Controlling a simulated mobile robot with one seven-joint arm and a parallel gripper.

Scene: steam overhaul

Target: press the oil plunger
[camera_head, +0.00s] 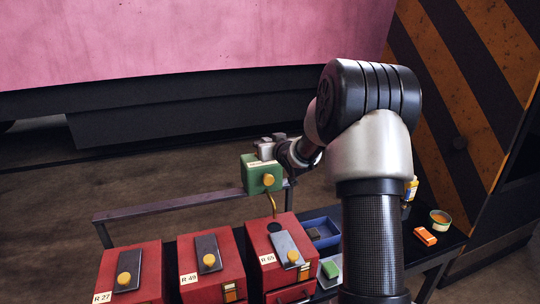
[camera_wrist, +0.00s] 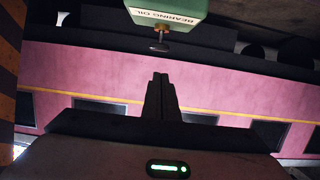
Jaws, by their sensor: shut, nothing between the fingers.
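The green bearing oil box (camera_head: 262,175) stands on a dark rail, with a yellow round knob on its front and a brass spout below. In the wrist view the box (camera_wrist: 168,10) is at the top edge, its label upside down. A small disc on a short stem (camera_wrist: 160,47), which looks like the plunger, sticks out of it. My gripper (camera_wrist: 160,76) is shut and empty, its tips pointing toward the disc with a gap in the picture.
Red boxes, one marked R 27 (camera_head: 124,272), one R 49 (camera_head: 210,265) and one R 65 (camera_head: 285,252), stand below the oil box. A blue tray (camera_head: 322,232), an orange block (camera_head: 425,236) and a round tin (camera_head: 440,219) lie to the right. A pink-sided vehicle (camera_head: 190,35) fills the background.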

